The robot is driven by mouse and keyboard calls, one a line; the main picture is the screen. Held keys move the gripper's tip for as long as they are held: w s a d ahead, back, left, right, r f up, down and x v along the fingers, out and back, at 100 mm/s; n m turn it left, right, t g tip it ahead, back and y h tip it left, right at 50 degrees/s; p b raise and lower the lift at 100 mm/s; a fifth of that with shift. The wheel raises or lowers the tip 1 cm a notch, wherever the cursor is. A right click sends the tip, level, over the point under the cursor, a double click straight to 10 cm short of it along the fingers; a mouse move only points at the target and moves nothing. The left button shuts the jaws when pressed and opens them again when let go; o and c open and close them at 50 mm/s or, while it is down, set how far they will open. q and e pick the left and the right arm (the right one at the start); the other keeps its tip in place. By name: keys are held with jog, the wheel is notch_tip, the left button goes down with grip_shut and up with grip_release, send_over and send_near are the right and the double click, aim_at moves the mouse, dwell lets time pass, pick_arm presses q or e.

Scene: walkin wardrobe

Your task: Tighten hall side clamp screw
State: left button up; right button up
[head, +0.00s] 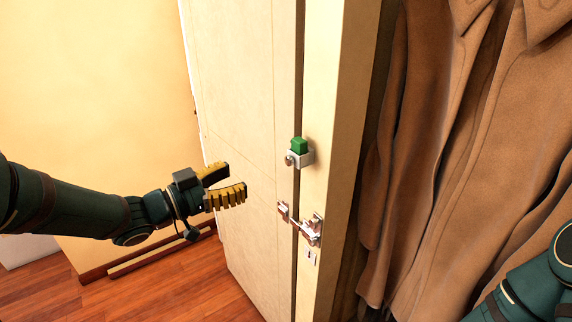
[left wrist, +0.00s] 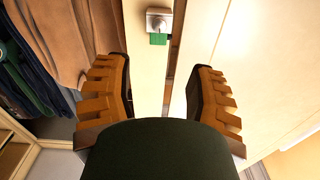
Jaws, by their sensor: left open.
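A small grey metal clamp (head: 306,158) with a green block (head: 299,146) on top sits on the edge of the door frame. A round screw head (head: 289,160) shows at its left side. My left gripper (head: 231,181) is open and empty, to the left of the clamp and slightly lower, apart from it. In the left wrist view the clamp (left wrist: 159,19) and the green block (left wrist: 158,40) lie beyond the open fingers (left wrist: 157,75), near the top edge. My right gripper is out of view.
A metal latch (head: 312,230) is mounted below the clamp, reaching across the gap to the pale door panel (head: 245,120). Brown coats (head: 470,150) hang at the right, close to the door frame (head: 335,120). Open wooden floor (head: 170,290) lies at the lower left.

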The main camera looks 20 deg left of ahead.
aim_at(287, 161)
pick_arm(q)
jog(key=x, duration=0.9)
jog(key=b+x, duration=0.1)
jog(key=x, duration=0.3)
jog(key=shift+w+d+f, duration=0.1)
jog(key=shift+d+f, duration=0.15)
grip_shut()
